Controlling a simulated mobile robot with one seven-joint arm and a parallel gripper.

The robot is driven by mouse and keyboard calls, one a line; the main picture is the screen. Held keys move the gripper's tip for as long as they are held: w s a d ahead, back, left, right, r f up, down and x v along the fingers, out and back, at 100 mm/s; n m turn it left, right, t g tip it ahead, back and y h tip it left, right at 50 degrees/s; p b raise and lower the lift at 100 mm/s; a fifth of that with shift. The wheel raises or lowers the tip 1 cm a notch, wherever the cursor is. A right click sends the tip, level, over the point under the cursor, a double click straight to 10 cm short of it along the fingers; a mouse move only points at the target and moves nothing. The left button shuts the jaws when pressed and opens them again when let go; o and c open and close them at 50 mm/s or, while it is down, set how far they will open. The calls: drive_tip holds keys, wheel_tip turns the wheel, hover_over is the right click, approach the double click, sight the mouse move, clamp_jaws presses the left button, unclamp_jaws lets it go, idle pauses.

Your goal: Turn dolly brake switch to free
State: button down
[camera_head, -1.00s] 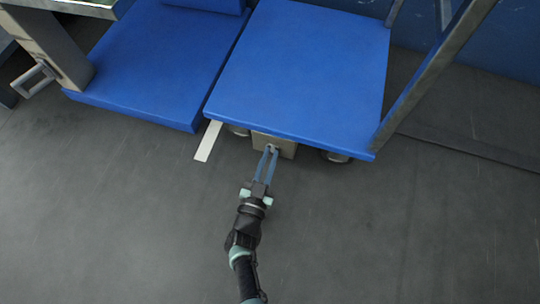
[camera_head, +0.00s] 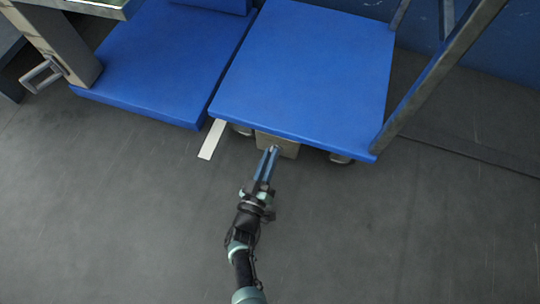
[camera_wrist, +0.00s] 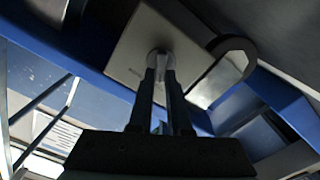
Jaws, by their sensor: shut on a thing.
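The dolly (camera_head: 305,70) is a blue flat platform on casters, with a grey metal frame at its right. A beige brake box (camera_head: 279,146) sits under its front edge. My gripper (camera_head: 271,153) reaches up to the front of this box. My gripper (camera_wrist: 162,78) is shut on the switch, with a finger on each side. The fingers hide part of the switch, and any marking for its position is too small to read.
Casters (camera_head: 341,158) show on both sides of the box. A second blue platform (camera_head: 160,60) stands to the left, beside a post with a grey handle (camera_head: 42,76). A white strip (camera_head: 212,139) lies on the floor. The grey floor in front is clear.

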drive_tip(key=shift+s+f, duration=0.1)
idle(0.3)
drive_tip(key=c, duration=0.9)
unclamp_jaws()
drive_tip(key=shift+o, duration=0.2)
drive_tip(key=p+v, duration=0.3)
drive_tip(key=v, duration=1)
drive_tip(key=shift+p, duration=0.35)
